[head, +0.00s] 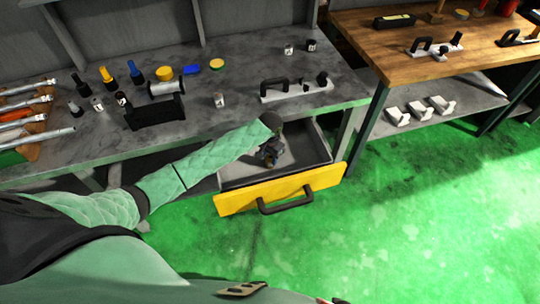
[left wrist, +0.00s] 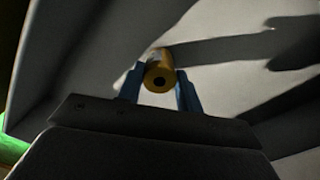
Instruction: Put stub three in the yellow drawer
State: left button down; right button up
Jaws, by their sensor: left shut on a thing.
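The yellow-fronted drawer (head: 235,200) is pulled open under the grey bench, and its grey inside shows. My left gripper (head: 269,158) reaches down over the open drawer. In the left wrist view the left gripper (left wrist: 160,90) has its blue fingers shut on a small cylindrical stub (left wrist: 159,77) with a yellow end and a dark round hole. No number on it can be read there. The grey drawer inside shows around it, with dark shadows. In the head view the held stub is hidden by the gripper. My right gripper is not in view.
The grey bench (head: 235,82) bears several small stubs, bottles, a black holder (head: 155,112) and a grey plate with a black handle (head: 296,90). A wooden table (head: 370,45) stands to the right. The drawer's black handle (head: 285,205) faces the clear green floor (head: 420,220).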

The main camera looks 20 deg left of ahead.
aim_at(270, 157)
pick_arm(q)
jog(key=c, duration=0.9)
grip_release()
jog(key=shift+f, duration=0.1)
jog(key=shift+c, duration=0.2)
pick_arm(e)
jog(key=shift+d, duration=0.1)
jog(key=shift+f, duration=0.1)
pick_arm(q)
jog(key=shift+r, duration=0.35)
notch_tip(270, 157, up, 12)
jog(key=b, duration=0.2)
jog(key=shift+f+b, duration=0.2)
jog(key=shift+b, duration=0.2)
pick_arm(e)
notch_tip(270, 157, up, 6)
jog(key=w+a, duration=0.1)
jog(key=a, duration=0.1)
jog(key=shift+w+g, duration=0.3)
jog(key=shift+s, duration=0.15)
